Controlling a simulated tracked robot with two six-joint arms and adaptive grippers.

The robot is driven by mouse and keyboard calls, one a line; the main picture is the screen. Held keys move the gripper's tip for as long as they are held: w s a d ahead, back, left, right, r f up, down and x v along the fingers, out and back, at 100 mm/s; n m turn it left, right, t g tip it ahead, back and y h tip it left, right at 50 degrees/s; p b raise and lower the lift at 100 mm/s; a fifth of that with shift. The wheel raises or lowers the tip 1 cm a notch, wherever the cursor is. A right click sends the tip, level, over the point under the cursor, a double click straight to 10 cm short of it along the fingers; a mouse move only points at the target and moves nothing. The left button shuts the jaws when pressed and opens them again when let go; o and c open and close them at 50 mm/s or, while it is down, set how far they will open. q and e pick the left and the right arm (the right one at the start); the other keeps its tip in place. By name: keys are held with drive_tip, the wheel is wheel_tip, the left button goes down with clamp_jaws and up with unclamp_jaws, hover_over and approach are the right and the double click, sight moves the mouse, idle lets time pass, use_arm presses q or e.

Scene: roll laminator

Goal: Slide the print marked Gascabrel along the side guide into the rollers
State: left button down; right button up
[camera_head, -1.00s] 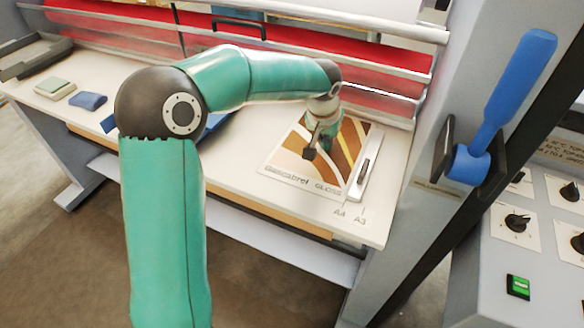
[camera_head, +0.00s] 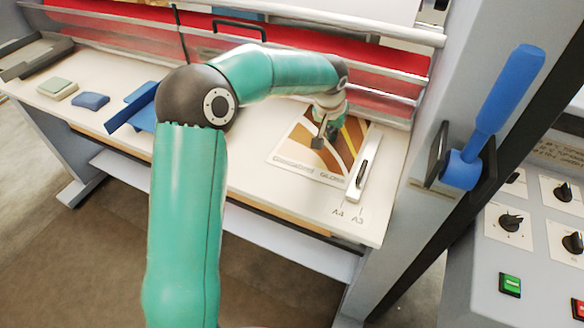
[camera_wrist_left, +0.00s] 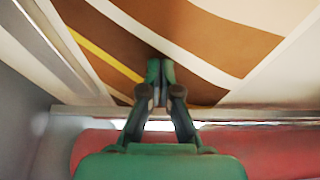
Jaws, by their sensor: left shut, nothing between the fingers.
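The print marked Gascabrel (camera_head: 290,150) lies flat on the white feed table, with brown, tan and white swirls and its lettered edge towards me. Its right edge lies beside the side guide (camera_head: 357,180), a white bar with a dark slot; whether they touch is unclear. My left gripper (camera_head: 318,143) is shut and empty, fingertips down on or just above the print. In the left wrist view the closed fingertips (camera_wrist_left: 160,68) are over the brown pattern (camera_wrist_left: 215,30). A red roller (camera_wrist_left: 280,150) lies beyond a metal bar there. The print's far edge is partly hidden by my arm.
A blue angled piece (camera_head: 140,108), a blue block (camera_head: 90,101) and a green-grey block (camera_head: 58,87) lie on the table's left. A blue lever (camera_head: 495,115) stands on the right side frame, above a control panel (camera_head: 510,235).

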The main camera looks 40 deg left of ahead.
use_arm(q)
drive_tip(key=shift+w, duration=0.1)
drive_tip(key=shift+w+a+p, duration=0.15)
drive_tip(key=shift+w+p, duration=0.4)
drive_tip(key=shift+w+a+p, duration=0.15)
drive_tip(key=shift+w+p, duration=0.35)
drive_tip(key=shift+w, duration=0.05)
drive_tip(key=shift+w+a+f+p, duration=0.1)
drive_tip(key=shift+w+p, duration=0.15)
drive_tip(key=shift+w, duration=0.15)
drive_tip(key=shift+w+a+f+p, duration=0.1)
drive_tip(key=shift+w+p, duration=0.1)
drive_tip(key=shift+w, duration=0.15)
drive_tip(key=shift+r, duration=0.1)
drive_tip(key=shift+w+p, duration=0.25)
drive_tip(key=shift+p, duration=0.05)
drive_tip(key=shift+w, duration=0.3)
